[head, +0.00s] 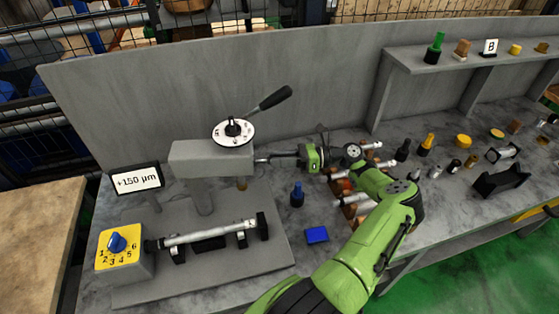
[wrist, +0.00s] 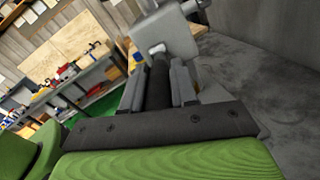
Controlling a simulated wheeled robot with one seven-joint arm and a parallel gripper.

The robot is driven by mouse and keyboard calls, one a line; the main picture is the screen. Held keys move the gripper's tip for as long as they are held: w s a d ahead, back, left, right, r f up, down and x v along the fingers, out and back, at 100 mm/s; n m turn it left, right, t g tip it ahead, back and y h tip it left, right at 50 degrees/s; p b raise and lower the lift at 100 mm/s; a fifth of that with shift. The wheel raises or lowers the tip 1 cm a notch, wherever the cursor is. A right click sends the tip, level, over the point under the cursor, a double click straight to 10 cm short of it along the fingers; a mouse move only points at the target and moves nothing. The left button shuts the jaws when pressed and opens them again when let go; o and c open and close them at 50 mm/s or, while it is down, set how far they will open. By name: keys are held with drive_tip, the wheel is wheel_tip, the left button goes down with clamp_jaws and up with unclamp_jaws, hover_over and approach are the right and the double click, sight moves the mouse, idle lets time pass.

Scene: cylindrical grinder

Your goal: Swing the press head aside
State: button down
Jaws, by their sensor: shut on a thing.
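The press head (head: 212,158) is a grey block on a grey column above the base plate. A white numbered dial (head: 233,132) with a black lever (head: 270,98) sits on its top. My gripper (head: 280,158) reaches in from the right at the block's right end. In the wrist view, my gripper (wrist: 158,92) is shut around a dark handle (wrist: 159,78) that runs to the grey head (wrist: 168,38). The fingers lie on both sides of the handle, short of the block. The held part of the handle is partly hidden in the head view.
Below the head, a metal cylinder (head: 210,233) lies across supports. A yellow selector box (head: 122,248) and a +150 µm display (head: 136,179) stand at left. A blue bottle-shaped piece (head: 297,195) and blue block (head: 316,235) are near my arm. Several small parts crowd the right bench.

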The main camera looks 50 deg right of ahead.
drive_tip(key=shift+d+r, duration=0.1)
drive_tip(key=shift+r, duration=0.05)
drive_tip(key=c, duration=0.9)
unclamp_jaws()
drive_tip(key=shift+o, duration=0.2)
drive_tip(key=b+v, duration=0.3)
drive_tip(key=v, duration=1.2)
drive_tip(key=shift+s+d, duration=0.2)
drive_tip(key=shift+s, duration=0.1)
